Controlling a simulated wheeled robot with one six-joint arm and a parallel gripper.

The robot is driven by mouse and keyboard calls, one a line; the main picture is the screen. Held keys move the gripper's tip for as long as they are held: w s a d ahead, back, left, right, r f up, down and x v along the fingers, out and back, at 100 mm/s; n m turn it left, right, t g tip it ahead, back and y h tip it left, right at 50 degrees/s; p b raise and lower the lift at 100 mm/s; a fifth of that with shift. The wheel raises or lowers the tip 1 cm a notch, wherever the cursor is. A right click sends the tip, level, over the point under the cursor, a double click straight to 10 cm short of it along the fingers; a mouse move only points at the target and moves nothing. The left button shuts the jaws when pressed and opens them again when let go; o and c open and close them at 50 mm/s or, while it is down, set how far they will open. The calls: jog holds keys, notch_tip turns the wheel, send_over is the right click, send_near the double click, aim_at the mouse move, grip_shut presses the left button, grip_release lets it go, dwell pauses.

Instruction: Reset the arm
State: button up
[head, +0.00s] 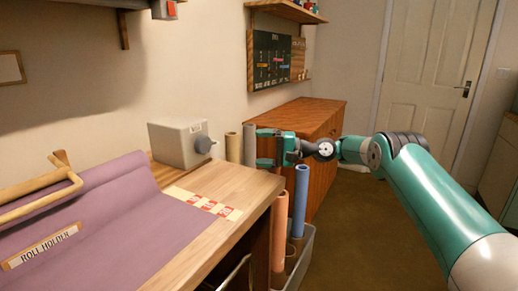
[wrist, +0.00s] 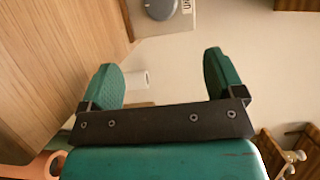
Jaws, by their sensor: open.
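My gripper (head: 268,147) is at the end of my green arm, which reaches in from the right in the head view. Its two green fingers point left, near the right end of the wooden table (head: 240,182). In the wrist view the gripper (wrist: 162,80) has its fingers wide apart with nothing between them. I cannot tell exactly how far the fingers are from the table edge.
A grey box with a knob (head: 180,144) stands on the table, left of the gripper. Purple material (head: 130,220) covers the table's left part. Upright rolls, one orange (head: 279,230) and one blue (head: 300,195), stand in a grey bin (head: 303,262) below. A wooden cabinet (head: 318,122) stands behind.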

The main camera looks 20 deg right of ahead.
jog(key=s+a+r+n+g+h+p, duration=0.25)
jog(key=s+a+r, duration=0.25)
jog(key=a+r, duration=0.3)
jog(key=s+a+r+n+g+h+p, duration=0.1)
jog(key=s+a+r+n+h, duration=0.15)
jog(key=s, duration=0.35)
jog(key=s+a+r+n+h+p, duration=0.1)
jog(key=s+r+p, duration=0.15)
jog(key=s, duration=0.35)
jog(key=s+d+f+n+g+h+p, duration=0.1)
jog(key=s+d+n+h, duration=0.1)
jog(key=s, duration=1.3)
jog(key=s+d+n+g+h+p, duration=0.1)
jog(key=s+d+n+g+h, duration=0.1)
jog(key=s, duration=1.3)
jog(key=shift+d+f+n+h+p, duration=0.4)
jog(key=shift+d+n+h, duration=0.4)
jog(key=shift+d+h, duration=0.4)
